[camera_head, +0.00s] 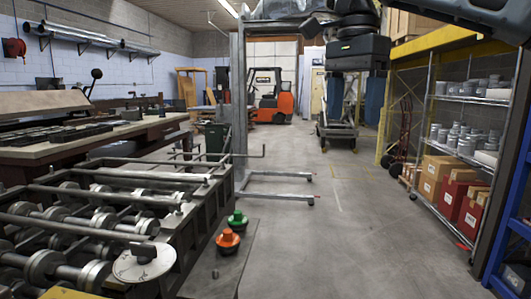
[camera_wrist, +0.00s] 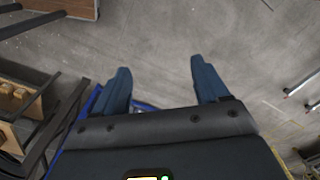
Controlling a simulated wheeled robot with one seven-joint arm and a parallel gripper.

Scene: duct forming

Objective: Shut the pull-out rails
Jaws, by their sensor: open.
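My gripper (camera_head: 354,117) hangs in the upper middle of the head view, fingers down, above the floor and well right of the roller machine. In the wrist view its two blue fingers (camera_wrist: 160,67) are spread apart with nothing between them. The roller machine (camera_head: 193,237) fills the lower left of the head view, with long metal bars (camera_head: 105,192) across its rollers. A thin bar (camera_head: 225,156) with an upturned end juts out past its far side. I cannot tell for sure which bars are the pull-out rails.
An upright metal frame stands behind the machine; its two floor legs (camera_head: 270,196) reach right. Orange (camera_head: 228,239) and green (camera_head: 237,219) knobs sit by the machine. Shelves (camera_head: 465,100) with cans and boxes line the right. An orange forklift (camera_head: 273,101) stands far back. The middle floor is clear.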

